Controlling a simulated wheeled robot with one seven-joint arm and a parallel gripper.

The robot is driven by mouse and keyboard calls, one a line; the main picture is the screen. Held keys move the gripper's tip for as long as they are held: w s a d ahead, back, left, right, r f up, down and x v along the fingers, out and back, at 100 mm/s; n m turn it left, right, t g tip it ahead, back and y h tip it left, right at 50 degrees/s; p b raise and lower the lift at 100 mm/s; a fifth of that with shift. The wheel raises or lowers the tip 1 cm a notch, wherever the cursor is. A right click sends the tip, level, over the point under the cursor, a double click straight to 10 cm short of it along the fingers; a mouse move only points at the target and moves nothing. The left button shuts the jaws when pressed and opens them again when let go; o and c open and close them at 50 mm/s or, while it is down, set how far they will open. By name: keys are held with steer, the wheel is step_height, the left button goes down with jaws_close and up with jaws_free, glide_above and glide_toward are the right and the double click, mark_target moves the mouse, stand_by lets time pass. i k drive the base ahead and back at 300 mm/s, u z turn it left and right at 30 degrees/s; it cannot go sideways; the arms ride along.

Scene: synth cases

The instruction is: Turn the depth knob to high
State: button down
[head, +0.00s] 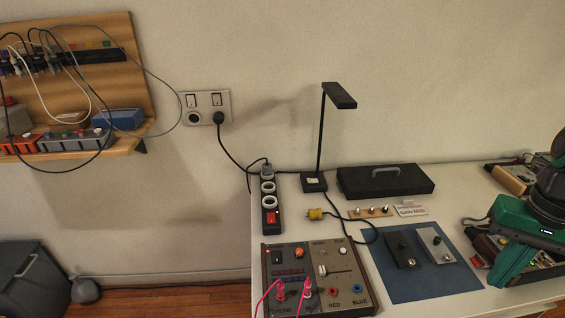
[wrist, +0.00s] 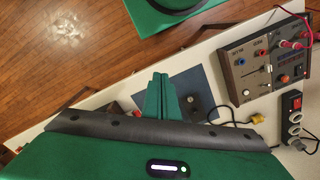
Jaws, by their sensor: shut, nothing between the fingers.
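No label reading "depth" is legible, so I cannot tell which knob is the depth knob. A dark small box with a knob (head: 402,252) and a light grey small box with a knob (head: 435,245) lie on a blue mat (head: 400,290). A brown panel unit (head: 317,282) with switches, a slider and pink plugged leads stands left of the mat; it also shows in the wrist view (wrist: 262,62). My gripper (wrist: 160,77) is shut and empty, its green fingers above the mat area in the wrist view. They hide part of the mat and boxes. A dark box shows beside them (wrist: 190,113).
A power strip (head: 268,205) with a red switch, a black desk lamp (head: 322,140), a black case (head: 386,181), a yellow plug (head: 316,214) and a wooden strip with small knobs (head: 370,212) stand behind. Cluttered items lie near my arm at right. A cable loops beside the mat.

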mark_target(299, 253)
steer(key=u, duration=0.6)
steer(key=k, duration=1.25)
steer(key=z, duration=0.45)
steer(key=i, duration=1)
